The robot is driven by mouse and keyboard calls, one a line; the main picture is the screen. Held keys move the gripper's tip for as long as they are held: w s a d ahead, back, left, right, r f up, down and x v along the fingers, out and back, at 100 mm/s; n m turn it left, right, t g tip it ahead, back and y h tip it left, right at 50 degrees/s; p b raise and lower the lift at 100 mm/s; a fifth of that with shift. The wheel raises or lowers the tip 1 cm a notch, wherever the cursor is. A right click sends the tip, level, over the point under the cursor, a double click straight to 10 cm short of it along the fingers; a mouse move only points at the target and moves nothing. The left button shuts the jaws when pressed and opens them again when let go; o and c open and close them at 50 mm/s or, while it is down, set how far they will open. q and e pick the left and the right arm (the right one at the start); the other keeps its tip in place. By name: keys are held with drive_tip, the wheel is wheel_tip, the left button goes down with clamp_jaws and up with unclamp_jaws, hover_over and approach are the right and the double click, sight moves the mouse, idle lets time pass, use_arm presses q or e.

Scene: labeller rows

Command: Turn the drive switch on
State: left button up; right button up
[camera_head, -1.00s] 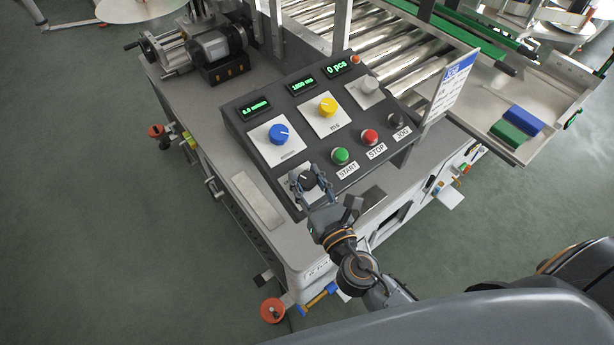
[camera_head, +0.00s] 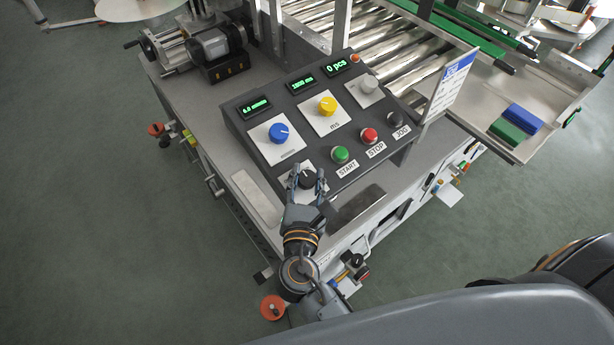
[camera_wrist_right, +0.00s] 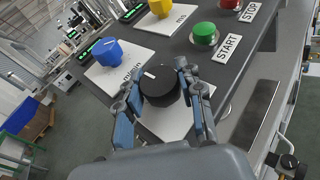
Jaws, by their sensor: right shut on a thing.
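The drive switch is a black round knob with a white pointer line, on a white plate at the lower left of the dark control panel (camera_head: 262,152). The black knob (camera_wrist_right: 161,86) shows large in the right wrist view; its pointer line lies near the upper left of its face. It also shows in the head view (camera_head: 305,179). My right gripper (camera_head: 308,180) is shut on the knob, with one finger on each side of it; both fingers also show in the right wrist view (camera_wrist_right: 160,95). The plate's label is hidden by the gripper. My left gripper is not in view.
A blue knob (camera_head: 279,132) and a yellow knob (camera_head: 327,105) sit farther up the panel. Close by are the green START button (camera_head: 340,155), red STOP button (camera_head: 369,135) and black JOG button (camera_head: 395,118). A labelled sign plate (camera_head: 449,88) stands at the panel's right.

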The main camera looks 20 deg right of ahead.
idle(0.3)
drive_tip(key=o, duration=1.2)
drive_tip(key=v, duration=1.2)
